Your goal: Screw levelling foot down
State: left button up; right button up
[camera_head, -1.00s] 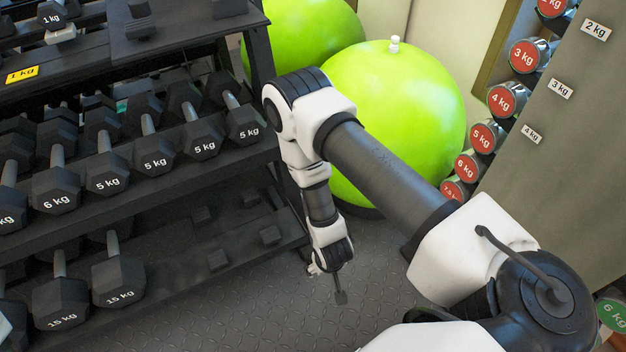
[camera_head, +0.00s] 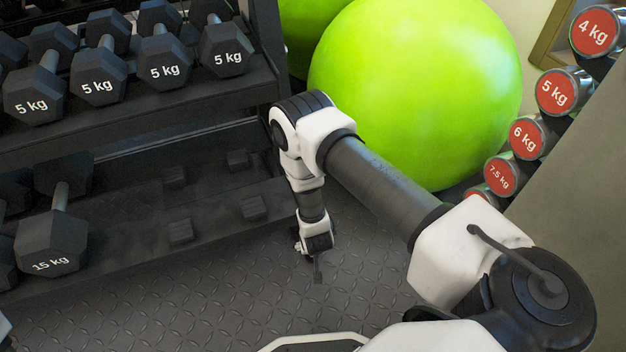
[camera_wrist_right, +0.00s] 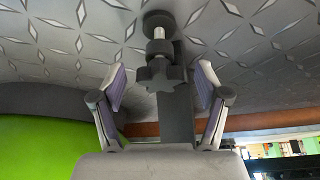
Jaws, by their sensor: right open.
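In the right wrist view a dark levelling foot has a star-shaped knob (camera_wrist_right: 162,75), a short bright threaded stem (camera_wrist_right: 158,34) and a round pad (camera_wrist_right: 158,20) beside the patterned floor. A dark bar (camera_wrist_right: 178,120) runs from the knob towards my wrist. My right gripper (camera_wrist_right: 162,69) is open, with one finger on each side of the knob and a visible gap to both. In the head view my right wrist hangs low beside the rack, and the foot cannot be made out there. My left gripper is not in view.
A black dumbbell rack (camera_head: 150,120) stands at left, with its lower shelf (camera_head: 130,240) close to my wrist. A large green ball (camera_head: 420,80) stands behind my arm. A dumbbell stand (camera_head: 580,190) is at right. Bare patterned floor (camera_head: 200,310) lies in front.

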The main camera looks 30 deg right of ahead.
jog(key=shift+w+d+f, duration=0.1)
jog(key=shift+f, duration=0.3)
grip_shut()
jog(key=shift+w+m+g+h, duration=0.1)
jog(key=shift+m+g+h, duration=0.25)
jog(key=shift+m, duration=0.65)
jog(key=shift+r+n, duration=0.15)
jog(key=shift+n, duration=0.15)
jog(key=shift+n+p, duration=0.35)
jog(key=shift+n, duration=0.05)
jog(key=shift+o, duration=0.8)
grip_release()
